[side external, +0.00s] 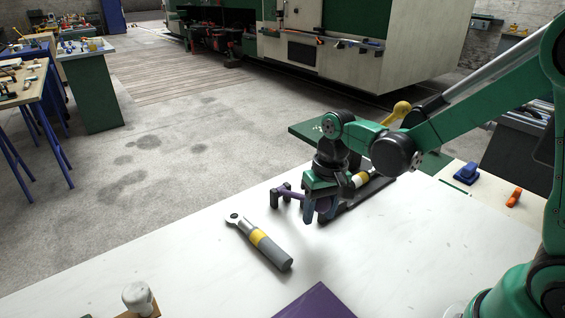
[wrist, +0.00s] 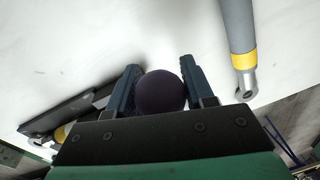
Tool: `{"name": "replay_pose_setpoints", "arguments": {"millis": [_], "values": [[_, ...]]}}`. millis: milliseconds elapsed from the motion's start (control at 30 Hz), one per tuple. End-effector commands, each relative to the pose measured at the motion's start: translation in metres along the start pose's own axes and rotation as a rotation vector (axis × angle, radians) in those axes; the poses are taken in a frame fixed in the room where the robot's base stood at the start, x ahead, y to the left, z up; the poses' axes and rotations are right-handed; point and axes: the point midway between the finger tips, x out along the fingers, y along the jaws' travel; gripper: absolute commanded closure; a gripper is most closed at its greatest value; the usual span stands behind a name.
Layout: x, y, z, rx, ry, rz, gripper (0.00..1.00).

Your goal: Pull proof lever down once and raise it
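A dark purple ball knob (wrist: 160,92), seemingly the proof lever's, sits between my gripper's two blue fingers (wrist: 160,85) in the wrist view. The fingers appear to touch it on both sides. In the side view my gripper (side external: 318,208) is low over the white bench, with the purple knob (side external: 323,204) partly hidden between its fingers. A dark bar (side external: 355,202) lies just behind and to the right of my gripper; it also shows in the wrist view (wrist: 75,112).
A grey tool with a yellow band (side external: 260,240) lies on the white bench (side external: 180,250), left of my gripper. A purple sheet (side external: 315,302) and a white knob (side external: 138,297) are at the front. Blue (side external: 466,173) and orange (side external: 514,197) items lie at right.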

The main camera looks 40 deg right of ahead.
Motion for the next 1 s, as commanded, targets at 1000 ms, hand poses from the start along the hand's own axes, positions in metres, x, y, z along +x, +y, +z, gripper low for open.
{"name": "replay_pose_setpoints", "arguments": {"millis": [1000], "values": [[-0.043, -0.011, -0.024, 0.039, -0.384, 0.101, 1.0]]}}
